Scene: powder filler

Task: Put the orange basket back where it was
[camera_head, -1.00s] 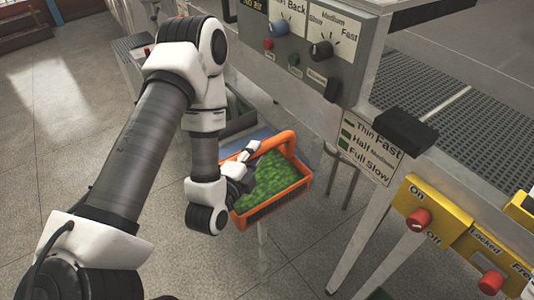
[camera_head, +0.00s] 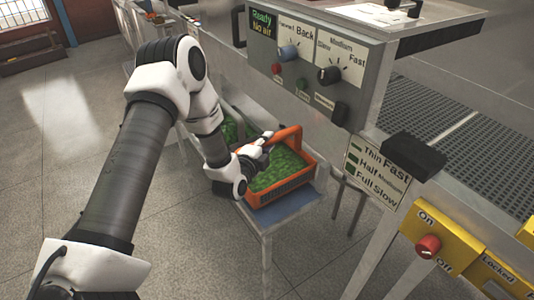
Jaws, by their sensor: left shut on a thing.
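The orange basket (camera_head: 298,178), filled with green pieces (camera_head: 284,163), is at the middle of the head view, over or on the small side table (camera_head: 283,209). I cannot tell whether its bottom touches the table's blue top. My left gripper (camera_head: 265,147) reaches in from the left and is shut on the basket's orange handle. My arm hides the basket's left part. My right gripper is not in view.
A grey bin (camera_head: 229,131) with green contents sits behind the basket on the left. The machine's control panel (camera_head: 310,70) and slatted bed stand close on the right. Yellow switch boxes (camera_head: 428,246) stick out at lower right. Floor is open at left.

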